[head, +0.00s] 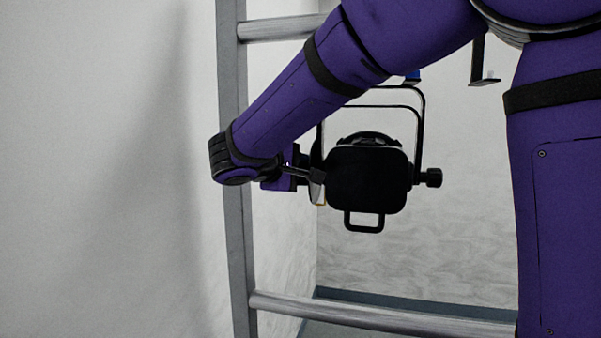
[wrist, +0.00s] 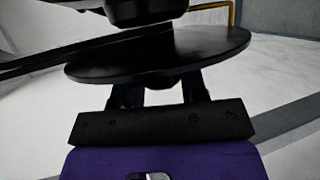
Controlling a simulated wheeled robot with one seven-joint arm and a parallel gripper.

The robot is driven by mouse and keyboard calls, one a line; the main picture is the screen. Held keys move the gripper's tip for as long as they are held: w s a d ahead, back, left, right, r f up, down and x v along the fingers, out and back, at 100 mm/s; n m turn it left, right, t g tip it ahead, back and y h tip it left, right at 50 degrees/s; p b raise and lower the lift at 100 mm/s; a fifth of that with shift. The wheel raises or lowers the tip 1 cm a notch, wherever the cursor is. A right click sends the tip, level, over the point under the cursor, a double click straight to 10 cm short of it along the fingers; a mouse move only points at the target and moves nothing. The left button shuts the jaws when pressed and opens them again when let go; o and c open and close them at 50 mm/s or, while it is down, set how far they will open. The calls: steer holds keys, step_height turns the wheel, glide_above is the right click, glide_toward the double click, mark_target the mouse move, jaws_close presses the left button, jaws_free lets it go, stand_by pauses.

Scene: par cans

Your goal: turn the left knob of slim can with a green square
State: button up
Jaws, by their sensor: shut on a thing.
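The black can (head: 366,180) hangs in its thin black yoke (head: 421,120) in the middle of the head view. No green square shows on it. Its right knob (head: 434,177) sticks out on the right side. My gripper (head: 312,174) is at the can's left side, where the left knob is mostly hidden by it. In the wrist view my gripper (wrist: 160,88) has its two dark fingers at the underside of a black disc (wrist: 160,57). It is shut on the left knob, of which little can be told apart from the dark parts around it.
A grey metal frame stands behind my arm, with an upright (head: 237,240) and a lower bar (head: 380,316). Another dark bracket (head: 480,65) hangs at the upper right. Pale walls lie at the left and behind. Free room shows below the can.

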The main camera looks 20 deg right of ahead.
steer(key=g+y, duration=0.1)
steer(key=n+g+y, duration=0.1)
steer(key=g+y, duration=0.1)
steer(key=y, duration=0.1)
steer(key=shift+w+d+r+g, duration=0.15)
steer(key=shift+r+g, duration=0.1)
steer(key=shift+g, duration=0.15)
steer(key=shift+n+g+y, duration=0.7)
steer(key=shift+g+y, duration=0.6)
steer(key=shift+g, duration=0.2)
steer(key=o, duration=0.9)
steer(key=v, duration=1.1)
steer(key=shift+w+d, duration=0.1)
